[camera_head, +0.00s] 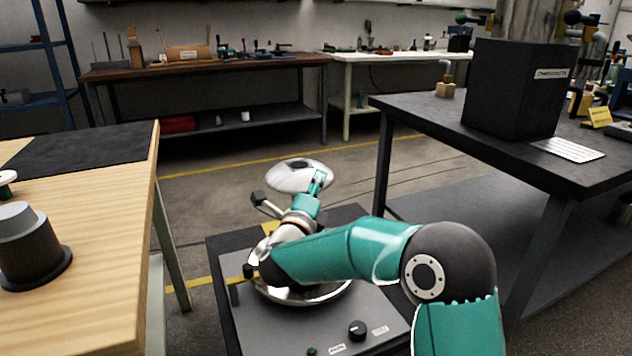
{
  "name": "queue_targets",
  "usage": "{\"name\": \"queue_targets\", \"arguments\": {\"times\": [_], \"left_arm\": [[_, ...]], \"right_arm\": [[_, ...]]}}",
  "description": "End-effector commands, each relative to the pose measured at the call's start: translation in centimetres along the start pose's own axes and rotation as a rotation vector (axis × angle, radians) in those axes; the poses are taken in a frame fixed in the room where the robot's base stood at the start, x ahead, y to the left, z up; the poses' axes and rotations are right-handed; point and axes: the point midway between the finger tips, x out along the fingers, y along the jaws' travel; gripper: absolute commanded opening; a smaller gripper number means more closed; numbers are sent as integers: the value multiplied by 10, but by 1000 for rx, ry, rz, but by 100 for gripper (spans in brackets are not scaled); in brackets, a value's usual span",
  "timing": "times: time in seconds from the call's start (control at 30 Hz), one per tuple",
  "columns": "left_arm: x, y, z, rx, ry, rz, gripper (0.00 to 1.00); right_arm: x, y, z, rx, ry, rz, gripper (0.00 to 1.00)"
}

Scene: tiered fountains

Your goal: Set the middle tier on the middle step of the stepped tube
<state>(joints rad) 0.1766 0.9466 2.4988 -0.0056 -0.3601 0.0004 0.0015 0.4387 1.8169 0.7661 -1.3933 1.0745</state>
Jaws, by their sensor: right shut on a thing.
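A shiny silver dish (284,178) with a dark spot at its centre, likely the middle tier, hangs above the fountain base. My right gripper (319,181) is shut on its right side, with the arm coming in from the lower right. A wider silver basin (317,298) sits below on a grey base plate (385,318), partly hidden by my right arm. I cannot make out the stepped tube; my right wrist and forearm cover the middle of the basin. My left gripper is not in view.
A wooden table (110,235) on the left bears a dark stepped piece with a grey top (30,222) and a black mat (80,148). A dark table (420,112) on the right bears a black box (510,90). Floor shows between the tables.

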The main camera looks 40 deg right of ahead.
Motion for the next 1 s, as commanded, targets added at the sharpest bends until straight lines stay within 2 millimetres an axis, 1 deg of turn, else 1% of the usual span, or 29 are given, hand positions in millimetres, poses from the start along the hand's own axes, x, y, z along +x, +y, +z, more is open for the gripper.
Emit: {"name": "queue_targets", "arguments": {"times": [1.0], "left_arm": [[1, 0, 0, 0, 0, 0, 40]], "right_arm": [[-9, 46, -18, 0, -1, -1, 0]]}}
